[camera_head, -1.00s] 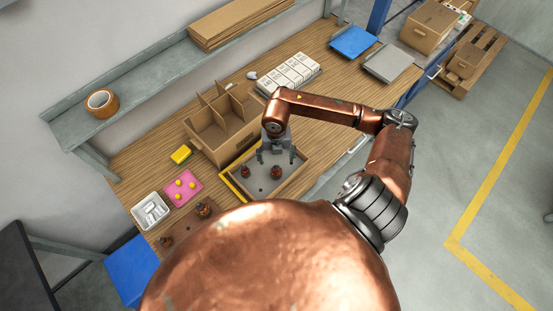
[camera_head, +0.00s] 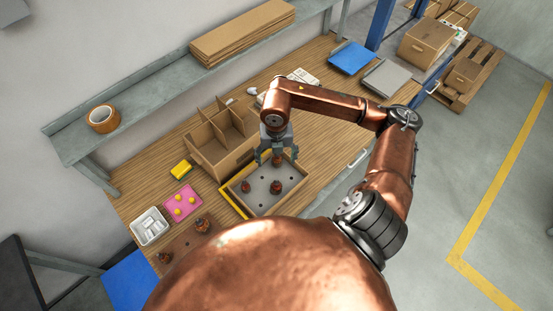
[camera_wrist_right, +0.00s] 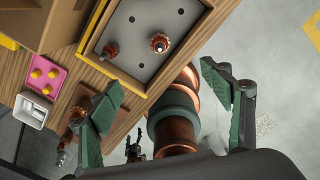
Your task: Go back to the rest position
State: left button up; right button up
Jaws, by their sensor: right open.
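My right gripper (camera_head: 277,155) is open above the far side of the grey-floored tray (camera_head: 236,205) in the head view. The wrist view shows the right gripper's green-padded fingers (camera_wrist_right: 165,105) spread wide, with nothing held. Two tray armatures also show there, one at left (camera_wrist_right: 110,50) and one at right (camera_wrist_right: 160,43). A small dark shape (camera_wrist_right: 135,148), perhaps my left gripper, is too small to read.
A divided cardboard box (camera_head: 215,150) stands behind the tray. A pink tray (camera_head: 183,202) with yellow pieces, a white bin (camera_head: 150,226) and a brown board (camera_head: 185,240) with copper parts lie left. The shelf (camera_head: 160,105) runs along the wall. Open floor (camera_head: 435,210) lies right.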

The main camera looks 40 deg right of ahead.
notch_tip(320, 180, up, 12)
dwell(0.5)
